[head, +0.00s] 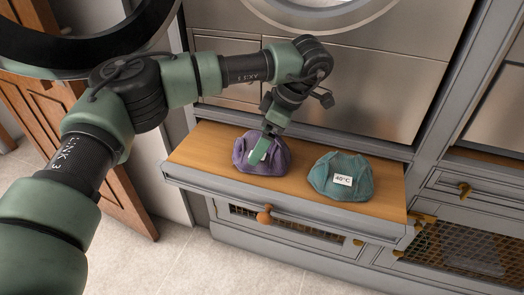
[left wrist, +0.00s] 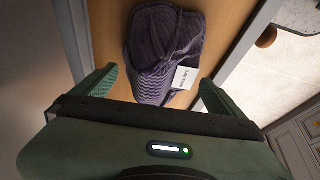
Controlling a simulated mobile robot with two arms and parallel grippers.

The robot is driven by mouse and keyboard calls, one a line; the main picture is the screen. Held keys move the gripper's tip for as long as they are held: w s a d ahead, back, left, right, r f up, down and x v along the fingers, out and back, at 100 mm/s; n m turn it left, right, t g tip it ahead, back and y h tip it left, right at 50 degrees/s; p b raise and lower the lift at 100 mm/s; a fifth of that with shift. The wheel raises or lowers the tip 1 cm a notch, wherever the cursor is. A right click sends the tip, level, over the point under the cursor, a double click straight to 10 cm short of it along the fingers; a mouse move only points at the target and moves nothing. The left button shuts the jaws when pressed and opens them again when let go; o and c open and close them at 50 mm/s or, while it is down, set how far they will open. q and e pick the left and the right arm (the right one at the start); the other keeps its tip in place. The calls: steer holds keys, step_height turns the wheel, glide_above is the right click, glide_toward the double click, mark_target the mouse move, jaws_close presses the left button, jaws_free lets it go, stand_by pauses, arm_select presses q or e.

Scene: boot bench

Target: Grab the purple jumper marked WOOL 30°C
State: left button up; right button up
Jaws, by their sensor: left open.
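The purple jumper (head: 244,154) lies bunched on the wooden surface of the pulled-out shelf, on its left half. Its white label is partly hidden by my gripper in the head view. In the left wrist view the ribbed purple jumper (left wrist: 150,45) lies ahead of the fingers, and its white label (left wrist: 183,77) is too small to read surely. My left gripper (head: 267,140) points down at the jumper. In the left wrist view the fingers of the gripper (left wrist: 158,78) are apart, one to each side of the jumper's near end. I cannot tell whether they touch it.
A teal garment (head: 325,172) with a label reading 40°C lies to the right on the same shelf (head: 381,202). An orange-brown knob (head: 264,215) sticks out at the shelf's front. A mesh-fronted unit (head: 465,245) is at lower right. A wooden door (head: 75,130) stands at left.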

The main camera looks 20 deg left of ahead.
arm_select(q)
steer(key=x, duration=0.4)
steer(key=shift+a, duration=0.15)
steer(key=c, duration=1.5)
steer(key=shift+w, duration=0.1)
steer(key=shift+c, duration=0.2)
arm_select(e)
steer(key=shift+w+r, duration=0.15)
steer(key=shift+r, duration=0.7)
arm_select(q)
steer(key=shift+r, duration=0.1)
